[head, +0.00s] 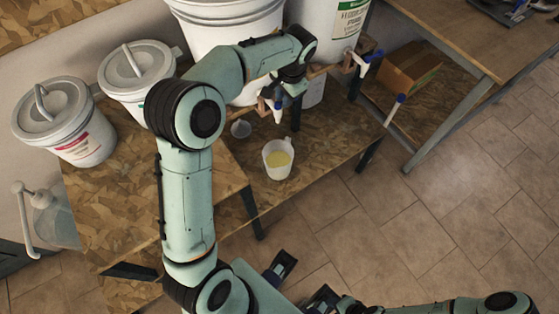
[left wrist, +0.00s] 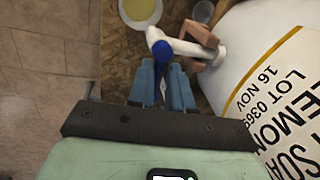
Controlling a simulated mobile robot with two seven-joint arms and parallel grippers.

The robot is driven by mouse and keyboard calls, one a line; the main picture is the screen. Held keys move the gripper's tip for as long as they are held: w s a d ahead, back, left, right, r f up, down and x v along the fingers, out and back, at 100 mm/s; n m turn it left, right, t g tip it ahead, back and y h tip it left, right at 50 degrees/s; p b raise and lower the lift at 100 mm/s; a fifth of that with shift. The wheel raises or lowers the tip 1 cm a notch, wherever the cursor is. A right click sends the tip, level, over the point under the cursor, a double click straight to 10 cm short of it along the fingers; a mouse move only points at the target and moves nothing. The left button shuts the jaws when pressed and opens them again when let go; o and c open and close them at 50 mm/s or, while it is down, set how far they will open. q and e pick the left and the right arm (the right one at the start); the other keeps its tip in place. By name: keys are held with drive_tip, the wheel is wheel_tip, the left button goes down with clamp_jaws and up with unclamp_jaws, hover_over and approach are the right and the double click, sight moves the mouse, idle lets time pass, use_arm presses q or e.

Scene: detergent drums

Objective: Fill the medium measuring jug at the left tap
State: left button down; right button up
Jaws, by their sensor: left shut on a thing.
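A clear measuring jug (head: 278,160) with yellow liquid in it stands upright on the wooden bench, below and in front of the left tap (head: 277,115). The jug also shows at the top of the left wrist view (left wrist: 140,10). A smaller, empty-looking clear vessel (head: 240,129) stands to its left. My left gripper (left wrist: 161,72) is shut on the tap's blue lever (left wrist: 158,47), beside the white tap body (left wrist: 185,47). I cannot make out a stream from the spout. Dark parts near my right arm show at the bottom of the head view; their jaw state is unclear.
A large white drum (head: 215,20) stands behind the left tap, with another labelled drum (head: 325,30) and its blue-levered tap (head: 362,62) to the right. Two lidded pails (head: 65,125) (head: 135,75) stand left. A cardboard box (head: 410,70) is at right. The tiled floor at right is clear.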

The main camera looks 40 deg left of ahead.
use_arm(q)
drive_tip(key=c, duration=1)
unclamp_jaws()
drive_tip(key=shift+s, duration=0.25)
drive_tip(key=shift+o, duration=0.2)
drive_tip(key=shift+w, duration=0.1)
drive_tip(key=shift+w+a+p, duration=0.15)
drive_tip(key=shift+p, duration=0.2)
drive_tip(key=o, duration=0.4)
drive_tip(key=shift+r, duration=0.1)
drive_tip(key=r+p, duration=0.2)
drive_tip(key=r, duration=0.1)
drive_tip(key=r+p, duration=0.1)
drive_tip(key=shift+d+r, duration=0.15)
drive_tip(key=shift+d, duration=0.15)
